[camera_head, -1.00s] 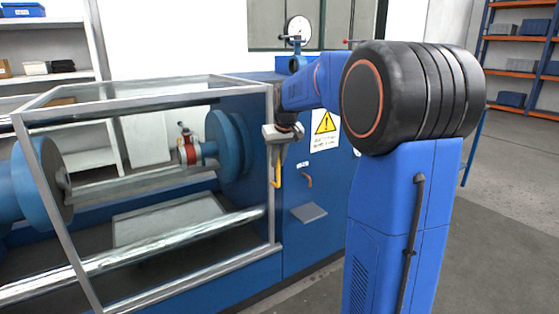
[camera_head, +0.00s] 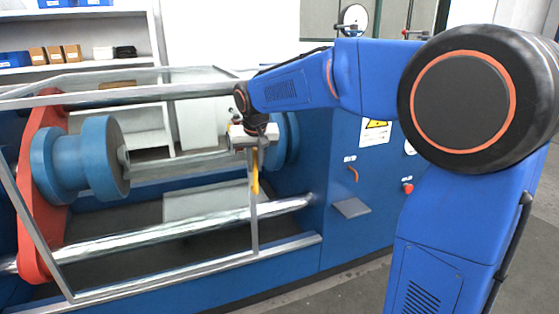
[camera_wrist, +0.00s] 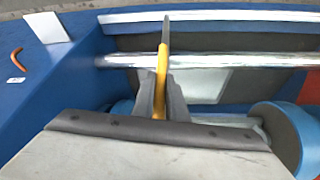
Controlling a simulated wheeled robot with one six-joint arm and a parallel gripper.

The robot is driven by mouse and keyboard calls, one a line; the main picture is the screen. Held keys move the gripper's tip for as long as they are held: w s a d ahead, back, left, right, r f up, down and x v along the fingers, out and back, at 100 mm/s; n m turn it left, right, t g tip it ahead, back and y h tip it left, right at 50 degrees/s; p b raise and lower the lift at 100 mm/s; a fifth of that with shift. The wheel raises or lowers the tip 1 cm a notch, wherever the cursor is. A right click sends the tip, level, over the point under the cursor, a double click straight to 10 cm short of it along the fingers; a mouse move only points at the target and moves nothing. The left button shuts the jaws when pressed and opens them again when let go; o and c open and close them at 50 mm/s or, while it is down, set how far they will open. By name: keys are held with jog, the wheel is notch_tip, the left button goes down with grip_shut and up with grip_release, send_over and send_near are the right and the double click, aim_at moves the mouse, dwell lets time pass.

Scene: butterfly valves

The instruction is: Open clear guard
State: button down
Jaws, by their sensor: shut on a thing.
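The clear guard (camera_head: 34,227) is a see-through panel in a thin grey metal frame across the front of the blue machine. Its yellow handle (camera_head: 256,181) is on its right upright, and also shows in the wrist view (camera_wrist: 161,82). My gripper (camera_head: 254,158) is shut on the handle, with the dark fingers (camera_wrist: 161,100) on either side of it in the wrist view. The guard's right edge stands left of the blue cabinet (camera_head: 315,200), with an open stretch of the machine bed between them. My gripper hides part of the upright.
Behind the guard are a blue flanged cylinder (camera_head: 108,158), a red plate (camera_head: 38,170) and a shiny round bar (camera_head: 180,230). The cabinet front has a small grey ledge (camera_head: 351,208), an orange handle and a red button (camera_head: 407,188). Shelves (camera_head: 90,70) stand behind.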

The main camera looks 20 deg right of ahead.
aim_at(126, 185)
jog(key=a, duration=2.5)
jog(key=s+a, duration=0.1)
jog(key=a, duration=1.1)
jog(key=shift+s+a, duration=0.1)
jog(key=shift+a, duration=0.15)
jog(key=c, duration=1.8)
grip_release()
jog(key=shift+o, duration=0.2)
jog(key=shift+r, duration=0.1)
jog(key=v, duration=1.7)
jog(key=shift+d+r, duration=0.1)
jog(key=shift+r, duration=0.05)
